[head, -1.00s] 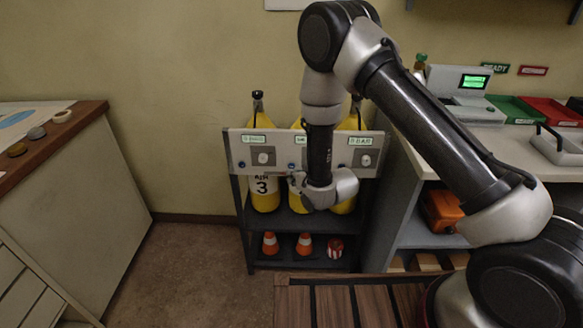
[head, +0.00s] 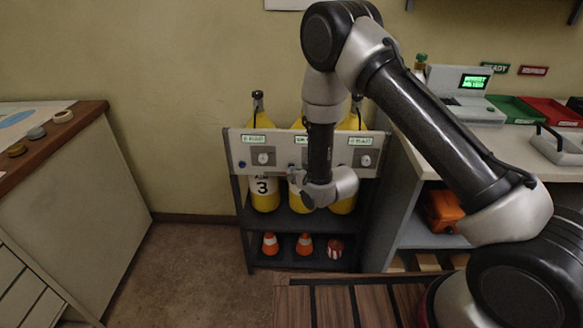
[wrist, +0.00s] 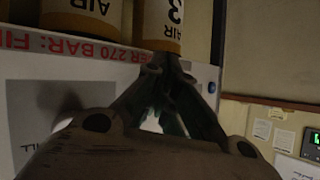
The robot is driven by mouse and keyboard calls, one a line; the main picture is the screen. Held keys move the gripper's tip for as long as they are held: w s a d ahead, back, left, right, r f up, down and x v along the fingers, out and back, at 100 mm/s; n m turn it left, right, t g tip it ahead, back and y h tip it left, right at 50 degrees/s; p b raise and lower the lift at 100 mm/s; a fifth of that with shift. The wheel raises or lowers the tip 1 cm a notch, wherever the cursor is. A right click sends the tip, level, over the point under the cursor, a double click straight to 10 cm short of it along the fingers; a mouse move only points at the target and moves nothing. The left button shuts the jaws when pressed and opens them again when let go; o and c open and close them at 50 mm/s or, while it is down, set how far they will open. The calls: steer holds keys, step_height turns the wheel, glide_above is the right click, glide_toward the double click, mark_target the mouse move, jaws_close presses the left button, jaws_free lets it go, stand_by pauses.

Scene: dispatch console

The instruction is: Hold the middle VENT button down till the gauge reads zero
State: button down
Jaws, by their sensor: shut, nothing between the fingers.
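The white control panel (head: 240,160) sits across the front of the rack in the head view. A left button (head: 263,158) and a right button (head: 366,160) show on it. My arm covers the middle button, so I cannot see whether it is pressed. A sliver of the middle gauge display (head: 301,140) shows; its reading is not legible. My gripper (head: 292,173) is shut and empty, close in front of the panel's lower middle. In the wrist view the fingers (wrist: 165,68) converge over the panel, beside red lettering; contact cannot be told.
Yellow air cylinders (head: 264,197) stand behind and below the panel. A counter (head: 480,135) with a green-lit screen (head: 473,81) is on the right, and a wooden-topped cabinet (head: 60,130) on the left. Floor between is clear.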

steer(key=shift+w, duration=0.4)
stand_by(0.6)
steer(key=shift+s, duration=0.1)
stand_by(1.1)
steer(key=shift+s, duration=0.75)
steer(key=s, duration=0.5)
steer(key=shift+a, duration=0.15)
